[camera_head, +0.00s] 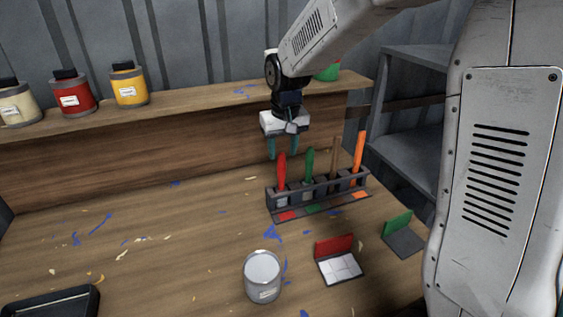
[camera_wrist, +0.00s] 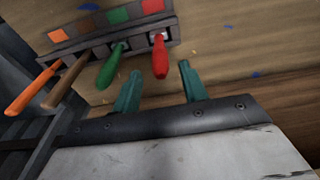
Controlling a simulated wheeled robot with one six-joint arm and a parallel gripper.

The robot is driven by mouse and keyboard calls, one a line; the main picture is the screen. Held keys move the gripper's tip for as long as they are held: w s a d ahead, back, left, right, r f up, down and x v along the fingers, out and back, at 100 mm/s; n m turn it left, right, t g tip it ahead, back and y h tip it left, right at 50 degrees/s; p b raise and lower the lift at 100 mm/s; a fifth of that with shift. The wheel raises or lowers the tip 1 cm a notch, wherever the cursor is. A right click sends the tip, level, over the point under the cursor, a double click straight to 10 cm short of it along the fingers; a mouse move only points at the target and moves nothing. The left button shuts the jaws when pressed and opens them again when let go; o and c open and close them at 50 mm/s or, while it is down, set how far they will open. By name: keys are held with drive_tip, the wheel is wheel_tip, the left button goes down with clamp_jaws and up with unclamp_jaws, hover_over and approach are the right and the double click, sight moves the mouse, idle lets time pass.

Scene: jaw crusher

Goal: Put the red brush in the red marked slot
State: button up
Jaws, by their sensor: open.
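The red brush (camera_head: 282,172) stands upright in the leftmost slot of the dark brush rack (camera_head: 318,193), its handle up; its lower end is partly hidden by the rack. The red mark (camera_head: 288,215) is on the rack's front below that slot. In the wrist view the red brush (camera_wrist: 160,58) lines up with the red mark (camera_wrist: 152,6). My gripper (camera_head: 283,155) is open and empty, pointing down just above the red handle's top. In the wrist view, my gripper's teal fingers (camera_wrist: 160,70) lie to either side of the handle end; contact is not visible.
Green (camera_head: 309,166), brown (camera_head: 334,160) and orange (camera_head: 357,158) handles stand to the right in the rack. A paint can (camera_head: 262,276), a red-and-white folded card (camera_head: 338,264) and a green-and-grey one (camera_head: 404,238) lie in front. The table's left middle is mostly clear. Jars (camera_head: 73,92) line the back ledge.

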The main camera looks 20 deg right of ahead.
wheel_tip(320, 180, up, 5)
drive_tip(key=s+d+r, duration=0.1)
drive_tip(key=s+r, duration=0.2)
drive_tip(key=s, duration=0.6)
drive_tip(key=s+d+r, duration=0.1)
drive_tip(key=s+r, duration=0.2)
drive_tip(key=s, duration=0.5)
drive_tip(key=s+d+f, duration=0.1)
drive_tip(key=s+f, duration=0.2)
drive_tip(key=s, duration=1.2)
